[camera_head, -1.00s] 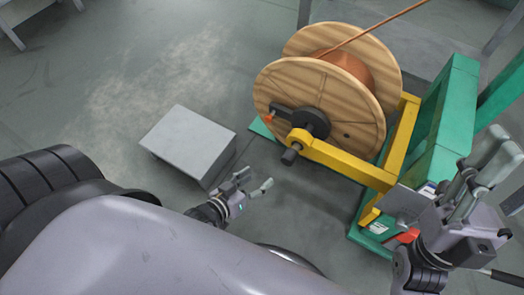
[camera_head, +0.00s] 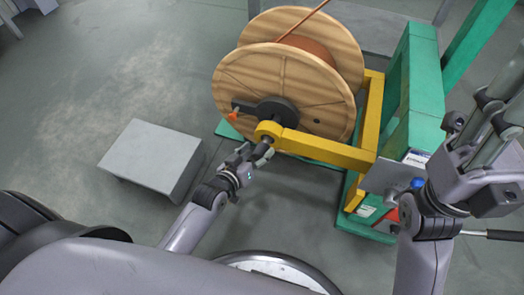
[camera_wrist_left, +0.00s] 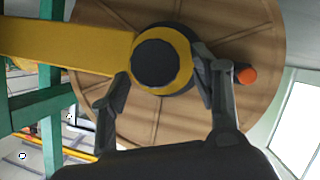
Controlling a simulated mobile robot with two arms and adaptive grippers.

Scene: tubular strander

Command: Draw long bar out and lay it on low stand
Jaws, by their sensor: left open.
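The long bar's dark round end (camera_wrist_left: 160,64) sticks out of a yellow collar at the hub of the wooden reel. It also shows in the head view (camera_head: 267,142); the rest of the bar is hidden in the hub. My left gripper (camera_head: 254,153) is open and empty just in front of that end. In the left wrist view its fingers (camera_wrist_left: 164,88) stand on either side of the bar end, apart from each other. The low stand (camera_head: 152,155), a grey box with a bare top, is left of my left gripper. My right gripper (camera_head: 490,125) is at the right edge; its opening is unclear.
The wooden reel (camera_head: 285,95) with copper strand sits in a yellow frame arm (camera_head: 325,149) on a green machine frame (camera_head: 416,85). An orange-tipped lever (camera_head: 234,115) sits by the hub. The floor around the low stand is clear.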

